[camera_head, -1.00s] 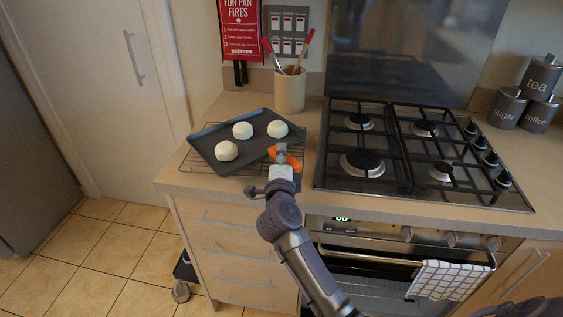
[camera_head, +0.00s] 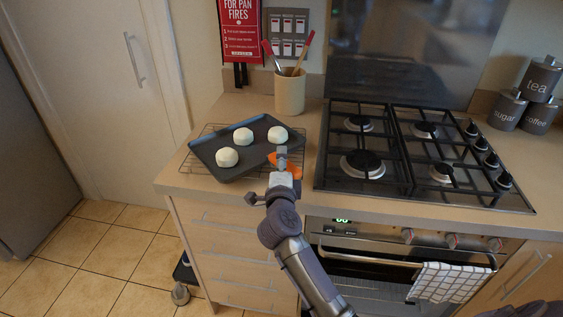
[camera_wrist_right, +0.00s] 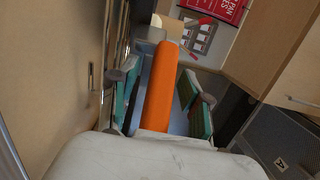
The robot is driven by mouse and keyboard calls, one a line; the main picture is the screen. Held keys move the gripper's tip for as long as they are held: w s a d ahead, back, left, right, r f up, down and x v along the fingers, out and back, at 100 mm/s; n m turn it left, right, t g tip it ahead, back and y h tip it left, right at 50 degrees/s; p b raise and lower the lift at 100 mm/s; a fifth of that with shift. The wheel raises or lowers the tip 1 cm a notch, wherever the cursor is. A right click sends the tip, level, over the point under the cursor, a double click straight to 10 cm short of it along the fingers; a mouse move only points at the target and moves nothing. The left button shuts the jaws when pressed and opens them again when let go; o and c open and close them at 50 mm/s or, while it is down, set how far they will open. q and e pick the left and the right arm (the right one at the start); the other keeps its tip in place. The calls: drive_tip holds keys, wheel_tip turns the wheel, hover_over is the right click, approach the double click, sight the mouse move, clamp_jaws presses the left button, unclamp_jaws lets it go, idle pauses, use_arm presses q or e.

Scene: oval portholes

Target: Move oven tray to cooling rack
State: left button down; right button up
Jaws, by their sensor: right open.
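The dark oven tray (camera_head: 255,155) carries three pale round buns. It lies on the wire cooling rack (camera_head: 208,133), slightly askew, with the rack's wires showing around it. My right gripper (camera_head: 282,160) is at the tray's front right edge. An orange bar (camera_head: 290,166) sits beside it at that edge. In the right wrist view the orange bar (camera_wrist_right: 168,88) lies between the teal-padded fingers of my right gripper (camera_wrist_right: 160,100), which are spread apart. Whether the bar is fixed to the tray is hidden. My left gripper is not in view.
The gas hob (camera_head: 385,150) is to the right of the rack, with a gap of bare worktop. A utensil pot (camera_head: 290,92) stands behind. The oven below has a checked towel (camera_head: 435,281) on its handle. Grey canisters (camera_head: 508,110) stand at the far right.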

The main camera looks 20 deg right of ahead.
drive_tip(key=v, duration=1.2)
drive_tip(key=a+f+n+y, duration=0.3)
drive_tip(key=f+n, duration=0.3)
drive_tip(key=f, duration=0.5)
drive_tip(key=a+f+n+y, duration=0.25)
drive_tip(key=f+n, duration=0.45)
drive_tip(key=f, duration=0.4)
drive_tip(key=s+a+f+n+g+y, duration=0.1)
drive_tip(key=s+f+n+g+y, duration=0.3)
drive_tip(key=f, duration=0.6)
drive_tip(key=s+f+n+h, duration=0.1)
drive_tip(key=s+f+n, duration=0.1)
drive_tip(key=s+f, duration=0.55)
drive_tip(key=s+d+f+n+g, duration=0.35)
drive_tip(key=s+f+g, duration=0.25)
drive_tip(key=s+f, duration=0.9)
drive_tip(key=s+d+f+n+g, duration=0.1)
drive_tip(key=s+d+f+g, duration=0.1)
drive_tip(key=s, duration=0.7)
drive_tip(key=s+d+f+n+g, duration=0.2)
drive_tip(key=s+d+f+g, duration=0.1)
drive_tip(key=s, duration=0.6)
drive_tip(key=shift+d+f+h+b, duration=0.15)
drive_tip(key=shift+f+h+b, duration=0.25)
drive_tip(key=shift+f, duration=0.4)
